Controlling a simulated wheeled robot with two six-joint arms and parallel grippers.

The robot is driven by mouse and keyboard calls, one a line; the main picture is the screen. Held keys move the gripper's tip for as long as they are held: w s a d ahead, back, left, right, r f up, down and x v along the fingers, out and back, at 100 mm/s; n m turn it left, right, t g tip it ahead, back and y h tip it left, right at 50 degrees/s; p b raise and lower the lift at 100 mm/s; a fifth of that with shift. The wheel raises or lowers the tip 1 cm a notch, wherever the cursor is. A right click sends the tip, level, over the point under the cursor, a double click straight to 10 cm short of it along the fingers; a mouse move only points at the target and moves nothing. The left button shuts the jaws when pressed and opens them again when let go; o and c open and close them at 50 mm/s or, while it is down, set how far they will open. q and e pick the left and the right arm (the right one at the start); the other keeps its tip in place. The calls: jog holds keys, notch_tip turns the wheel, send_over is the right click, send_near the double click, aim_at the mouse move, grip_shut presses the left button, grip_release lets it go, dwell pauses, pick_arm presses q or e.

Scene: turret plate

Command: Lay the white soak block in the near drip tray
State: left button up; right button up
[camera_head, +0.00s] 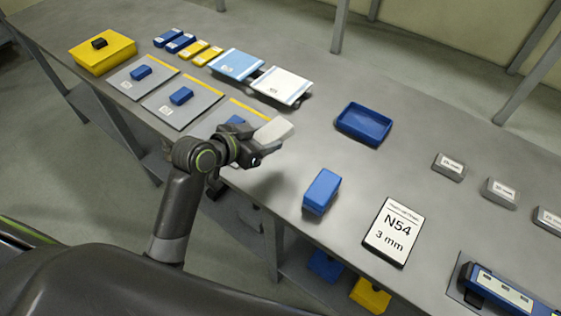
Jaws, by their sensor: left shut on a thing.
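My left gripper (258,148) reaches in over the near edge of the grey table. It is shut on a white block (276,130), which sticks out from the jaws, tilted, and appears to be above the tabletop. A blue open tray (364,138) lies on the table to the right of the block, apart from it, and looks empty. It is the only clearly open tray in view; I cannot tell whether it is the near drip tray. My right gripper does not show.
A blue box (322,191) and an "N54 3 mm" sign (395,232) are right of my gripper. Grey plates with blue blocks (181,96) lie left, one partly hidden by my arm. Light blue (237,65) and white (281,86) panels lie behind. Small grey blocks (449,167) are far right.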

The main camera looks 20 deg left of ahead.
pick_arm(q)
jog(key=shift+w+d+f+n+t+y+p, duration=0.15)
jog(key=shift+w+d+f+n+y, duration=0.15)
jog(key=shift+d, duration=0.2)
jog(key=shift+w+d+f+n+t+y+p, duration=0.1)
jog(key=shift+w+d+f+n+y+p, duration=0.15)
jog(key=shift+d, duration=0.2)
jog(key=shift+w+d+f+n+t+y+p, duration=0.1)
jog(key=shift+w+d+f+n+y, duration=0.2)
jog(key=shift+d, duration=0.2)
send_over(277, 170)
notch_tip(277, 170, down, 6)
jog(key=shift+f+p, duration=0.2)
jog(key=shift+p, duration=0.15)
notch_tip(277, 170, down, 2)
jog(key=shift+f, duration=0.1)
jog(key=shift+f+p, duration=0.25)
jog(key=shift+p, duration=0.2)
jog(key=shift+f, duration=0.2)
jog(key=shift+f, duration=0.2)
jog(key=o, duration=1.1)
jog(key=shift+c, duration=0.2)
